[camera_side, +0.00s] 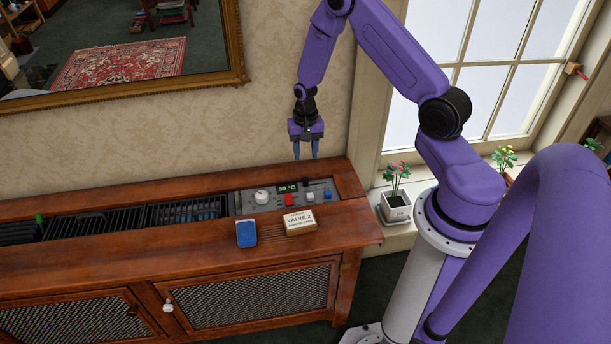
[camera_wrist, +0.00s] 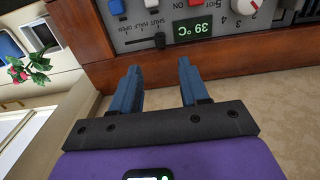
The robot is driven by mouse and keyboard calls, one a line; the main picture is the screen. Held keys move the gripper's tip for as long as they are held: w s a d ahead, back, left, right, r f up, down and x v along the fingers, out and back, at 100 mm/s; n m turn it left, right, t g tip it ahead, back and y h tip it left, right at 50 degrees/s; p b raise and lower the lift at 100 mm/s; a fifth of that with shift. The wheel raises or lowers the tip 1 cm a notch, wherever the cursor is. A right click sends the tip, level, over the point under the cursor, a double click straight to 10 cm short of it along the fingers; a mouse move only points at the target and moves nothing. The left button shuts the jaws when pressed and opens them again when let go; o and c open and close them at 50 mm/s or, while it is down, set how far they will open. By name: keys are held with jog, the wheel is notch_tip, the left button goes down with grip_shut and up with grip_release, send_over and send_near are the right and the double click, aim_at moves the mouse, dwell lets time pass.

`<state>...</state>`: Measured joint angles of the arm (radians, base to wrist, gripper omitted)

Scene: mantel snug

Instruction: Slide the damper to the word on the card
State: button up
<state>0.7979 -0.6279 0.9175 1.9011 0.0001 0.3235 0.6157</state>
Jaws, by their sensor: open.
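The damper slider is a small dark knob (camera_wrist: 160,40) in a slot on the grey control panel (camera_wrist: 133,18) in the wrist view. Small words, apparently SHUT, HALF and OPEN, are printed beside the slot. I cannot tell which word the knob stands at. A cream block (camera_side: 300,223) reading VALVE 2 lies on the wooden cabinet top; its smaller line is unreadable. My gripper (camera_side: 306,157) is open and empty, above the panel's back edge in the side view. In the wrist view its blue fingertips (camera_wrist: 158,68) are apart and the knob shows beyond them.
A blue object (camera_side: 246,233) lies beside the cream block. Dark grilles (camera_side: 185,211) run left. A potted plant (camera_side: 396,205) stands right.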

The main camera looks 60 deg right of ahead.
aim_at(306, 178)
notch_tip(306, 178, down, 10)
dwell(0.5)
grip_shut()
